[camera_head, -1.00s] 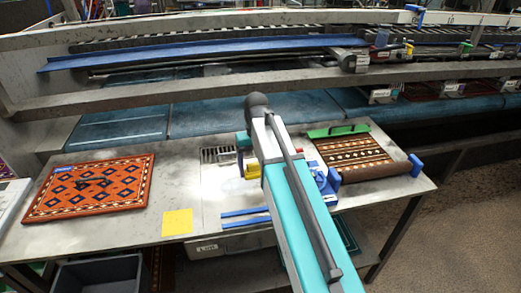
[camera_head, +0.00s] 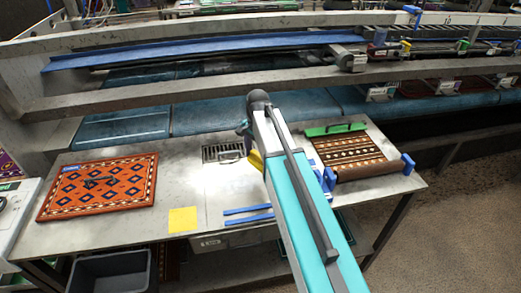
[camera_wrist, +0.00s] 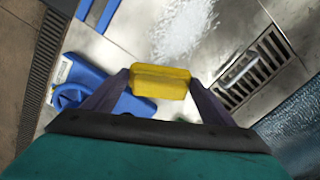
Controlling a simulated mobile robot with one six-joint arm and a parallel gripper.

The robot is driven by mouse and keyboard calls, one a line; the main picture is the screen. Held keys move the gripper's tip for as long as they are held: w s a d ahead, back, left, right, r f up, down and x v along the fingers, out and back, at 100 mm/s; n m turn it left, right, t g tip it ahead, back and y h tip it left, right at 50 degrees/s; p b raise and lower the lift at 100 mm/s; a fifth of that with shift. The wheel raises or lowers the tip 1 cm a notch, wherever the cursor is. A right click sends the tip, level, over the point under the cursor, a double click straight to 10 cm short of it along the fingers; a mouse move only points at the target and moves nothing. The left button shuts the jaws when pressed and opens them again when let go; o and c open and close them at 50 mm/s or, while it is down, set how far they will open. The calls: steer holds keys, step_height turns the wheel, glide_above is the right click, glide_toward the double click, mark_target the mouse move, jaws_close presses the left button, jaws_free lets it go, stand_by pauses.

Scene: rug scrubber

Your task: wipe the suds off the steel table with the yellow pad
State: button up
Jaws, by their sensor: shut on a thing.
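My gripper (camera_wrist: 160,95) is shut on the yellow pad (camera_wrist: 160,80), which sits between its two fingers in the wrist view. In the head view my arm hides most of the gripper, and the yellow pad (camera_head: 256,161) shows just left of the arm. The white suds (camera_wrist: 184,28) lie on the steel table (camera_head: 186,160), just beyond the pad in the wrist view. In the head view the suds (camera_head: 232,184) are a faint pale patch left of my arm. I cannot tell whether the pad touches the table.
A drain grate (camera_wrist: 255,70) with a handle is right of the pad. A blue object (camera_wrist: 95,90) lies left of it. Blue strips (camera_head: 248,213), a yellow sheet (camera_head: 182,219), an orange patterned rug (camera_head: 98,187) and a half-rolled brown rug (camera_head: 350,153) are on the table.

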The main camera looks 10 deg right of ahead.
steer(key=m, duration=0.1)
steer(key=m+p, duration=0.1)
steer(key=m, duration=0.1)
steer(key=w+m+p, duration=0.1)
steer(key=shift+d+r, duration=0.2)
steer(key=shift+r, duration=0.15)
steer(key=shift+d+m+p, duration=0.1)
steer(key=shift+m+p, duration=0.3)
steer(key=shift+m, duration=0.5)
steer(key=shift+f, duration=0.15)
